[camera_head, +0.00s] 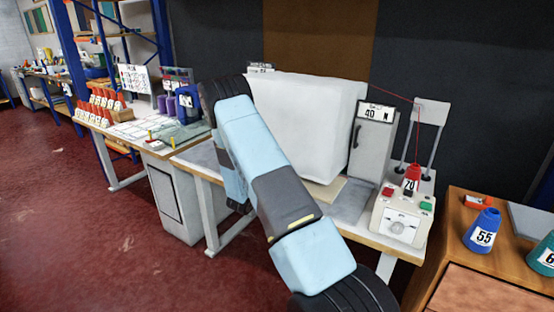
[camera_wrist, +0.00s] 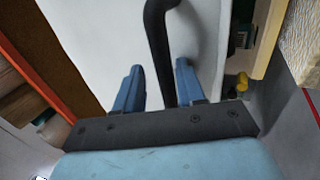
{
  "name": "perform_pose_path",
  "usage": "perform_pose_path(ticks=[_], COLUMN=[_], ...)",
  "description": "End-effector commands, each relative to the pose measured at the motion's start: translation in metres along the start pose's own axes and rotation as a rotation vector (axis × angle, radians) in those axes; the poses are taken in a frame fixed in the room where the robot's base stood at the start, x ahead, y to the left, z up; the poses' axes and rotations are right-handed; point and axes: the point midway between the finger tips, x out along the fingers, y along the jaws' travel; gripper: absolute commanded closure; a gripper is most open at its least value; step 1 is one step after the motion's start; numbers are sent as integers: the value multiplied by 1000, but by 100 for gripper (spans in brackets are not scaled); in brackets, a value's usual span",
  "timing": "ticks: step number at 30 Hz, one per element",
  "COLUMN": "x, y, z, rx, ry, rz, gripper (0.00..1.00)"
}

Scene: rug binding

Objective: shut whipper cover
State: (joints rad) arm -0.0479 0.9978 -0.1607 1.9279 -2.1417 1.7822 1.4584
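In the head view, a grey upright housing (camera_head: 370,150) with a "40 N" label and a black handle (camera_head: 355,136) stands on the bench, right of a large white block. I cannot tell for certain which part is the whipper cover. In the wrist view, a pale panel (camera_wrist: 100,40) carries a curved black handle (camera_wrist: 158,40). My gripper (camera_wrist: 158,78) is open, its two blue fingers apart. The handle's lower end reaches between them, nearer the right finger, with a gap to the left one. Contact cannot be told. In the head view my arm hides the gripper.
The large white block (camera_head: 315,115) fills the bench's back. A white machine (camera_head: 402,215) with a red "70" cone (camera_head: 412,177) and red thread stands right. A wooden table (camera_head: 500,275) with a blue cone (camera_head: 483,230) is lower right. Open red floor (camera_head: 80,230) lies left.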

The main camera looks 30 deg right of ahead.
Motion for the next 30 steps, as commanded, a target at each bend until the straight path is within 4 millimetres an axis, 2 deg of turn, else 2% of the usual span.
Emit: perform_pose_path(ticks=[6,10,24,30], x=[-3,-15,-104,-129], y=[-1,-2,-2,-2], z=[0,0,-3,-3], rx=[-1,-2,-1,-1], ry=[1,2,4,2], rz=[-2,-3,-2,-2], gripper=[61,61,61,61])
